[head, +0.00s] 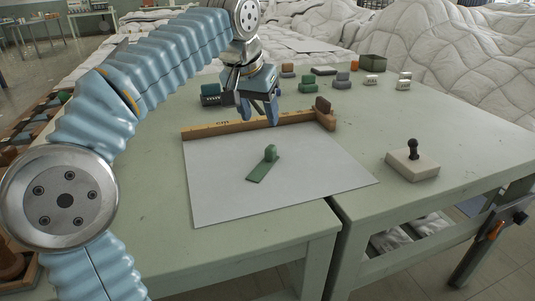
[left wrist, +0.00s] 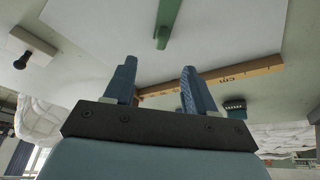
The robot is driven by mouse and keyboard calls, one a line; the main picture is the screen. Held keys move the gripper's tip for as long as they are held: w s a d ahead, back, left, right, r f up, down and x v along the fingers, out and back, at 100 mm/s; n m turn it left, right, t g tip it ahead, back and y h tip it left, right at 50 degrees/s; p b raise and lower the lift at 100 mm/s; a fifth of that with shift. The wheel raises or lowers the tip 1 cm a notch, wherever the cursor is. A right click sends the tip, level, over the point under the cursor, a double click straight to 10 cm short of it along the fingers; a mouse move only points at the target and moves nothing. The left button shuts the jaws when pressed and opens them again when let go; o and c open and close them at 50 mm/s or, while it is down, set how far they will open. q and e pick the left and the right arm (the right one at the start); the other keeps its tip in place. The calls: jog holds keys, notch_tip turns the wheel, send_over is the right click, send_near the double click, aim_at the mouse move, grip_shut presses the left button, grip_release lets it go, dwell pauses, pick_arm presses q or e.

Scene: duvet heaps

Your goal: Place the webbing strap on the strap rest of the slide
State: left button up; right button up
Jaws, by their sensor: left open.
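A green piece (head: 264,168) lies on the white sheet in the head view, a flat strip with a rounded upright knob at its far end. I cannot tell for sure whether it is the webbing strap or the slide, and I make out no separate strap or strap rest. It also shows at the top of the left wrist view (left wrist: 164,22), partly cut off. My left gripper (head: 260,115) is open and empty, fingers pointing down, above the wooden ruler and beyond the green piece. Its two fingers (left wrist: 158,72) stand well apart in the left wrist view. My right gripper is out of view.
The wooden ruler (head: 290,118) lies along the sheet's (head: 218,178) far edge, with a brown block (head: 324,110) at its right end. A pale block with a black knob (head: 413,163) stands at right.

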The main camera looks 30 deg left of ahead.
pick_arm(q)
jog(key=b, duration=0.1)
send_over(268, 148)
jog(key=s, duration=0.3)
jog(key=f, duration=0.7)
jog(key=shift+w+d, duration=0.1)
jog(key=shift+d, duration=0.15)
jog(key=x, duration=0.6)
jog(key=shift+w+a+b, duration=0.1)
jog(key=shift+w+b, duration=0.05)
jog(key=shift+b, duration=0.25)
grip_shut()
jog(key=shift+r, duration=0.15)
